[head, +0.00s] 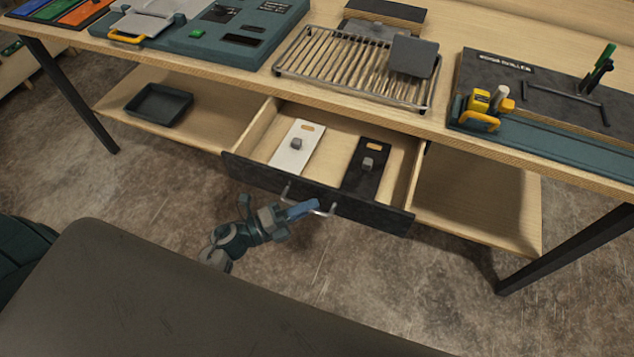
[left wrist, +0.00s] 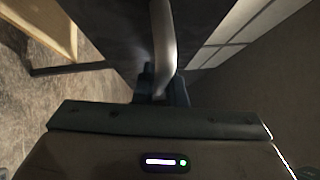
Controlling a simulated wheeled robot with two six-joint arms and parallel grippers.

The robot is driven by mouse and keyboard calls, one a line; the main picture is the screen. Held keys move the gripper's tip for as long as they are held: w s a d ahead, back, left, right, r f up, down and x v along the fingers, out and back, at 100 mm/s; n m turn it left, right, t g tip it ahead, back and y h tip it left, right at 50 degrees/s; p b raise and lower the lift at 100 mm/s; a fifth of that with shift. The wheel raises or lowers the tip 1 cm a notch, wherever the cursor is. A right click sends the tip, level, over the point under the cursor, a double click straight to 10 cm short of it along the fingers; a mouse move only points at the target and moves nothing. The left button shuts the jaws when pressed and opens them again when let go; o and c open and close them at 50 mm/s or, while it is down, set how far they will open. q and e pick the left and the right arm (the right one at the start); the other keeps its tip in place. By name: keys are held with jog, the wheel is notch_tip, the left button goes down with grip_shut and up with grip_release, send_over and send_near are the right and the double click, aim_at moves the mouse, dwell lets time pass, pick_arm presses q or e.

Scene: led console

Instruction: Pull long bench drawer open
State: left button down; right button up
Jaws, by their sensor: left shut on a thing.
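The long bench drawer (head: 375,210) has a dark front and hangs under the bench top, pulled part way out. Its inside shows a white plate (head: 296,150) and a black plate (head: 360,178), each with a small grey block on it. A metal bar handle (head: 318,211) runs along the drawer front. My left gripper (head: 303,209) is at the handle and shut on it. In the left wrist view the handle (left wrist: 162,45) runs down between the fingers of my left gripper (left wrist: 160,88). My right gripper is not in view.
The bench top (head: 440,115) carries a wire rack (head: 340,65), a teal console (head: 215,30) and a clamp fixture with yellow parts (head: 485,105). A dark tray (head: 158,103) sits on the lower shelf. Dark bench legs stand at left and right. The floor before the drawer is clear.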

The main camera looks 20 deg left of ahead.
pick_arm(q)
jog(key=s, duration=0.6)
jog(key=shift+s, duration=0.2)
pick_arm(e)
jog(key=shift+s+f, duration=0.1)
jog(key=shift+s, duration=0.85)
pick_arm(q)
jog(key=shift+a, duration=0.1)
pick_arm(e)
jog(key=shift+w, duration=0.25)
pick_arm(q)
jog(key=c, duration=1.5)
grip_release()
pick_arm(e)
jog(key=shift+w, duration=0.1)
